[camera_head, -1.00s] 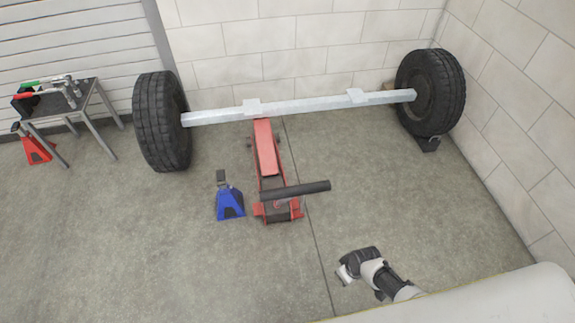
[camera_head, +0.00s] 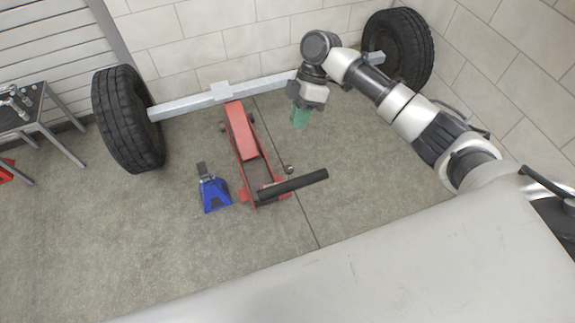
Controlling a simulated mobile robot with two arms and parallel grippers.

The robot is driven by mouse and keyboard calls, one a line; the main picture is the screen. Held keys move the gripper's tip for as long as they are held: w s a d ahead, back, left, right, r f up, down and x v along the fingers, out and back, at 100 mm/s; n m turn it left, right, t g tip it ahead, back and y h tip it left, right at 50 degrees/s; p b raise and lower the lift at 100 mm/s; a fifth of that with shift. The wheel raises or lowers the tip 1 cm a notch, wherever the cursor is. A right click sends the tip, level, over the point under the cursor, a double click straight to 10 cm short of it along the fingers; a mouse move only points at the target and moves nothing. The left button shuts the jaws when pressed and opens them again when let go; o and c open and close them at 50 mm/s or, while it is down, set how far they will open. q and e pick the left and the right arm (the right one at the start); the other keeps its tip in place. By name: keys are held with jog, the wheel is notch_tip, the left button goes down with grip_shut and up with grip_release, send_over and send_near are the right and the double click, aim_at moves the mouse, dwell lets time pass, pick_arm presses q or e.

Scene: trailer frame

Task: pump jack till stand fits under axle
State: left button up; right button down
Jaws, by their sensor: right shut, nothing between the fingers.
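A red floor jack (camera_head: 241,133) stands on the floor with its front end under the pale axle beam (camera_head: 185,105). Its short black handle bar (camera_head: 293,187) slants across its near end. A blue jack stand (camera_head: 214,193) stands upright on the floor left of the jack, apart from it and nearer than the axle. My right gripper (camera_head: 300,118) points down, shut and empty, to the right of the jack and beyond the handle, not touching either. My arm and wrist hide the right part of the axle. My left gripper is not in view.
Black tyres stand at the left (camera_head: 129,119) and right (camera_head: 399,50) axle ends. A metal side table (camera_head: 38,112) with tools stands at the far left. A block wall (camera_head: 170,35) closes off the back. Floor left of the blue stand is clear.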

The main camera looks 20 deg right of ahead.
jog(key=p+x, duration=0.1)
jog(key=x, duration=0.3)
jog(key=s+p+x, duration=0.1)
jog(key=x, duration=0.3)
jog(key=s+p+x, duration=0.1)
jog(key=x, duration=0.4)
jog(key=shift+s+d+r+p, duration=0.15)
jog(key=shift+s+r+p, duration=0.15)
jog(key=shift+r, duration=0.1)
jog(key=shift+w, duration=0.1)
